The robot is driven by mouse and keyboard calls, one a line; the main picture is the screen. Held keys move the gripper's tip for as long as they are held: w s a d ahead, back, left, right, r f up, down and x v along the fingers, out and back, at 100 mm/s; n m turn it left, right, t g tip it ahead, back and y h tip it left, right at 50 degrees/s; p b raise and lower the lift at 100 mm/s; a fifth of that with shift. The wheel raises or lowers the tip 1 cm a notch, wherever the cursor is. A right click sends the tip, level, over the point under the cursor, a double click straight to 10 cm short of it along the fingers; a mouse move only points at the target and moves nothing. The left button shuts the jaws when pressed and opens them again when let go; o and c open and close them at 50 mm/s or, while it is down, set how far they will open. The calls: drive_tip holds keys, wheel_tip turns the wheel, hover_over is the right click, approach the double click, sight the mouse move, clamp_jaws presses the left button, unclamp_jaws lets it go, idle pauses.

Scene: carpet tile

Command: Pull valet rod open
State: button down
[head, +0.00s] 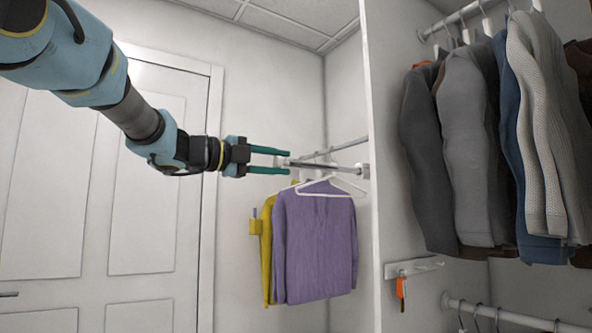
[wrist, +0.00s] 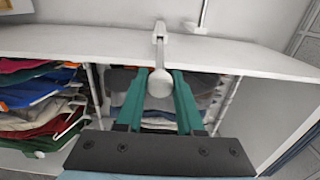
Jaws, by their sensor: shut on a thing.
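The valet rod (head: 325,166) reaches out from the front edge of the white closet panel, toward the left. In the wrist view its pale rounded end (wrist: 160,83) and its mount on the panel edge show. My gripper (head: 287,160) is at the outer end of the rod, with its two green fingers above and below it in the head view. In the wrist view my gripper (wrist: 161,80) has the end between its fingertips, shut on it. A purple sweater (head: 315,243) on a white hanger hangs just below the rod; which rod carries it is unclear.
The white closet panel (head: 385,120) stands right of the rod. Jackets (head: 470,140) hang right of it. A small wall bar (head: 415,266) with an orange item is lower on the panel. A yellow garment (head: 266,240) hangs behind the sweater. A white door (head: 100,200) is at left.

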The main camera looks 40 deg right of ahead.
drive_tip(key=shift+a, duration=0.45)
drive_tip(key=c, duration=0.5)
unclamp_jaws()
drive_tip(key=shift+c, duration=0.2)
drive_tip(key=a+b, duration=0.3)
drive_tip(key=a, duration=0.7)
drive_tip(key=shift+w+a, duration=0.35)
drive_tip(key=shift+a, duration=0.05)
